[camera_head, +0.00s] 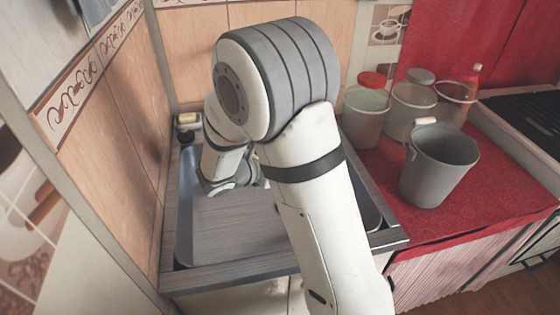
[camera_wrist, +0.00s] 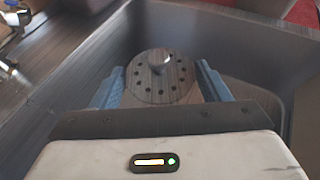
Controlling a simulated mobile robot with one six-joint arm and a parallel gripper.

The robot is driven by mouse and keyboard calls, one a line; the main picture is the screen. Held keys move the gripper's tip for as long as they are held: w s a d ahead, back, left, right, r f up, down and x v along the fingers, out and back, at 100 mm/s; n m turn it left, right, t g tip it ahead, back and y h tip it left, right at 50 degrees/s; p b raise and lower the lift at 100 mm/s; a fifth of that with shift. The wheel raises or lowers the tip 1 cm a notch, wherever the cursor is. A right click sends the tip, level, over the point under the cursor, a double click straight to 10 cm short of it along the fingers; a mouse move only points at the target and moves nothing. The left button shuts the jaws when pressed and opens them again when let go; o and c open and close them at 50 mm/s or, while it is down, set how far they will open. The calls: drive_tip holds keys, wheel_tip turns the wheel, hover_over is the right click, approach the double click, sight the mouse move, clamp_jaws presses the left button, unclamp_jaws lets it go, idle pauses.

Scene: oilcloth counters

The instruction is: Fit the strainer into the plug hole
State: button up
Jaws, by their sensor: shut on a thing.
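In the wrist view the strainer (camera_wrist: 162,88) is a round, dark, wood-grained disc with a ring of holes and a small knob in its middle. My gripper (camera_wrist: 160,85) is shut on it, with one blue finger on each side. The strainer is inside or above the grey sink basin (camera_wrist: 235,45); its height over the basin floor is hard to tell. The plug hole does not show in either view. In the head view the sink (camera_head: 230,235) is largely behind my arm, and my gripper and the strainer are hidden there.
A tap (camera_wrist: 12,25) is at the upper left of the wrist view. A grey bucket (camera_head: 438,170) and several jars, one red-lidded (camera_head: 366,115), stand on the red oilcloth counter (camera_head: 500,190) at right. A wall closes off the left.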

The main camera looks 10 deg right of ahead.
drive_tip(key=shift+f+b, duration=6.35)
drive_tip(key=shift+f, duration=2.1)
drive_tip(key=shift+s+a, duration=0.15)
drive_tip(key=shift+a, duration=0.05)
drive_tip(key=shift+f+b, duration=0.3)
drive_tip(key=shift+f, duration=0.25)
drive_tip(key=shift+s+f, duration=0.25)
drive_tip(key=shift+f, duration=0.25)
drive_tip(key=o, duration=1.4)
drive_tip(key=shift+f+b, duration=0.1)
drive_tip(key=shift+b, duration=0.2)
drive_tip(key=shift+w+r+p, duration=0.15)
drive_tip(key=shift+r+p, duration=1.5)
drive_tip(key=shift+r, duration=0.55)
drive_tip(key=shift+w+r+p, duration=0.1)
drive_tip(key=shift+r+p, duration=1.55)
drive_tip(key=shift+r, duration=0.5)
